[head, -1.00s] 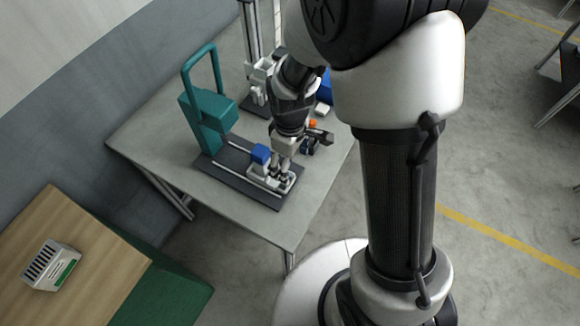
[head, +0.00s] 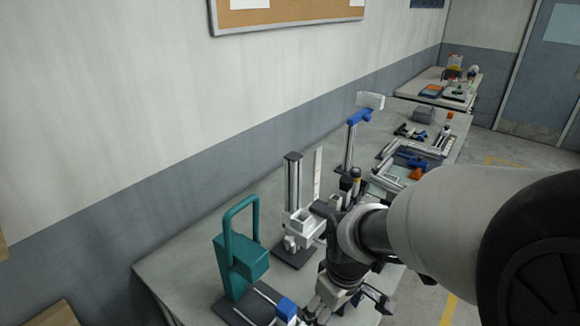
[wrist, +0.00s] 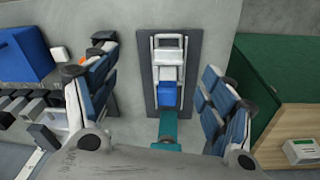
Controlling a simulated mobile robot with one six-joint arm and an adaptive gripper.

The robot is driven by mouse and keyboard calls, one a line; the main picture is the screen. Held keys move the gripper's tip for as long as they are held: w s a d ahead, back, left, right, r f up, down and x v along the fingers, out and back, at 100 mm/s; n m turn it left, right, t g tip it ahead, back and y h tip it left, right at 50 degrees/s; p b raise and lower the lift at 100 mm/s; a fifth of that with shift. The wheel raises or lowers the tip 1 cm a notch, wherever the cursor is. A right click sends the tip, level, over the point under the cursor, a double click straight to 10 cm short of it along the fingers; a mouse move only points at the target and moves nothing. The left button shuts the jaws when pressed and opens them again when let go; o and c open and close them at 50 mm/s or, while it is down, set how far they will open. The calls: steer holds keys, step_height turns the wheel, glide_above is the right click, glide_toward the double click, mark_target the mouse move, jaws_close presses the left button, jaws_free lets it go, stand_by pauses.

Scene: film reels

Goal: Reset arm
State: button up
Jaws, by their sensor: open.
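My gripper (head: 322,312) is low in the head view, at the front of the table near the blue block (head: 286,308) of the teal press (head: 240,265). In the wrist view my gripper (wrist: 160,85) has its two blue-padded fingers wide apart, with nothing between the pads. Beyond and below the gap lies the dark base plate (wrist: 146,90), with pale rails, a white block (wrist: 168,55) and the blue block, which also shows in the wrist view (wrist: 166,95). The gripper looks clear above the plate. My arm covers the right of the head view.
The grey table (head: 185,262) runs along the wall. A grey column stand (head: 293,190), a blue stand (head: 350,140) and several tools stand farther back. In the wrist view a blue box (wrist: 25,55) is left, and a green-sided wooden bench (wrist: 290,125) is right.

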steer(key=s+d+r+m+t+b, duration=0.1)
steer(key=s+d+r+m, duration=0.1)
steer(key=s+r, duration=0.3)
steer(key=s+d+r+m+t+b, duration=0.1)
steer(key=s+d+r+m+t, duration=0.1)
steer(key=s+r+m, duration=0.3)
steer(key=s+d, duration=0.1)
steer(key=s, duration=0.2)
steer(key=shift+s+r+b, duration=0.25)
steer(key=shift+s+b, duration=0.05)
steer(key=shift+s, duration=0.1)
stand_by(1.3)
